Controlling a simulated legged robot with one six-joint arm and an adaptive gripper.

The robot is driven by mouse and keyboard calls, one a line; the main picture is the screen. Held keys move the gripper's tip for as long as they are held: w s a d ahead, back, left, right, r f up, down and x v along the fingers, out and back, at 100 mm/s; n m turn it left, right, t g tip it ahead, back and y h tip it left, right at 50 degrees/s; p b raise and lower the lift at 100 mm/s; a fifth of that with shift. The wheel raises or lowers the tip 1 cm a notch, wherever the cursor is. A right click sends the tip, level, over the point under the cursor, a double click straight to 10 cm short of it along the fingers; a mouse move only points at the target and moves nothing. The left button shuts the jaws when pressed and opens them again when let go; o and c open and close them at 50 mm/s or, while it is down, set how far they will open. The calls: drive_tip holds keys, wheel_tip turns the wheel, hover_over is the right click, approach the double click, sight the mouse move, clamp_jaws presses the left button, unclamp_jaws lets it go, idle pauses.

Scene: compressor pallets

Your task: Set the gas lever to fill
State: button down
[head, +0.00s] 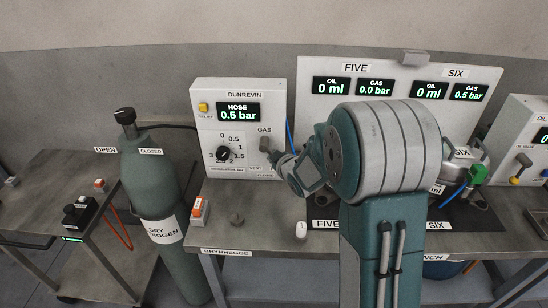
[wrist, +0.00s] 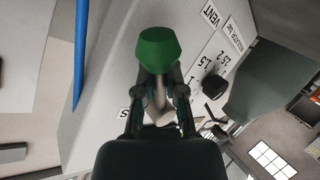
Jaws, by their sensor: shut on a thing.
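My gripper (head: 279,162) reaches the right side of the white Dunrevin control box (head: 240,180), beneath its GAS label. In the wrist view my gripper (wrist: 160,88) is shut on the gas lever (wrist: 157,48), whose green knob stands out at the fingertips. A VENT label (wrist: 210,15) is to the right of the knob there. In the head view the lever is mostly hidden by my gripper, and I cannot tell its exact setting. The hose display (head: 238,111) reads 0.5 bar. A black regulator dial (head: 223,154) sits lower on the box.
A green gas cylinder (head: 172,190) stands left of the bench (head: 270,247). A white display board (head: 400,70) for FIVE and SIX stands behind my arm. Another control box (head: 525,140) is at the far right. A blue hose (wrist: 81,50) runs close to the box.

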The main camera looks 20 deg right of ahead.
drive_tip(key=c, duration=0.7)
unclamp_jaws()
drive_tip(key=shift+a, duration=0.1)
drive_tip(key=v, duration=1.1)
drive_tip(key=shift+s, duration=0.4)
drive_tip(key=shift+r, duration=0.1)
drive_tip(key=s+a+r+m+g+h, duration=0.1)
drive_tip(key=s+r+m+g, duration=0.3)
drive_tip(key=s, duration=0.8)
drive_tip(key=s+a+r+m+g+h, duration=0.1)
drive_tip(key=s+a+r+m+g, duration=0.2)
drive_tip(key=s, duration=1)
drive_tip(key=shift+a+r+m+g, duration=0.15)
drive_tip(key=shift+r+m+g, duration=0.3)
drive_tip(key=shift+m, duration=0.55)
